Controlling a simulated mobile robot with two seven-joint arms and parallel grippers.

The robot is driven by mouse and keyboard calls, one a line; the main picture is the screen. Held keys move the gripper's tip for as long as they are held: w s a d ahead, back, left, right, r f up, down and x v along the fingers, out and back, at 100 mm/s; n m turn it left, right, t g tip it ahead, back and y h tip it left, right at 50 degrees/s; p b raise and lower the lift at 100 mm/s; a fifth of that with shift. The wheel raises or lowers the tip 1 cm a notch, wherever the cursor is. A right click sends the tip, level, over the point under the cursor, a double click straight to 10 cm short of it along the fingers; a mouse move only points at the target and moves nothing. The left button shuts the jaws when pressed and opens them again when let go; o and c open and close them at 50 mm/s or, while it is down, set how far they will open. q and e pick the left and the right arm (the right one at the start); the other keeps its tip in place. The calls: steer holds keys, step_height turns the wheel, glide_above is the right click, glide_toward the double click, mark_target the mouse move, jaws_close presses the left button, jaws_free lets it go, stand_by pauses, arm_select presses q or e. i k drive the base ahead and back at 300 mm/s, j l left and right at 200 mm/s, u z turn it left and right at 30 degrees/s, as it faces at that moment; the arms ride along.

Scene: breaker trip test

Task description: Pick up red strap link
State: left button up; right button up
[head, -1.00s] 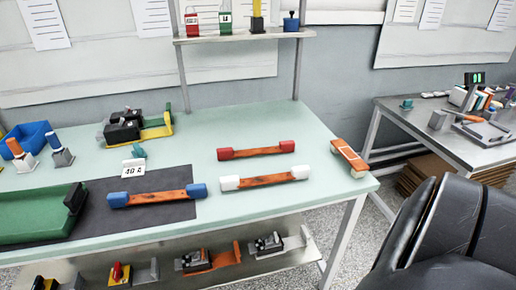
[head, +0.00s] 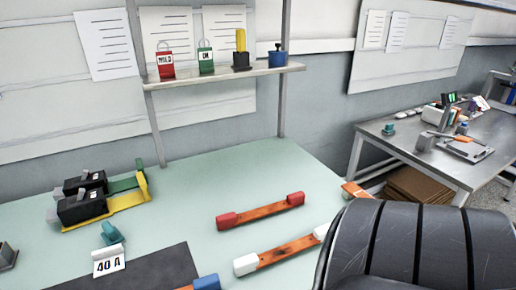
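The red strap link (head: 261,211) lies on the pale green bench top (head: 225,170). It is an orange-brown bar with a red block at each end, and nothing covers it. A similar link with white ends (head: 282,250) lies just in front of it, its right end close to the black chair back. Part of a link with blue ends (head: 205,283) shows at the bottom edge. Neither of my grippers is in the head view.
A black chair (head: 405,245) blocks the lower right. Black breakers on a yellow and green stand (head: 105,200) and a "40 A" card (head: 108,265) sit at left. A shelf (head: 225,75) with small items spans the back. A second table (head: 430,160) stands right.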

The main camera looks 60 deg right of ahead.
mark_target(230, 220)
steer(key=i+z, duration=0.15)
steer(key=z, duration=1.85)
steer(key=l, duration=0.25)
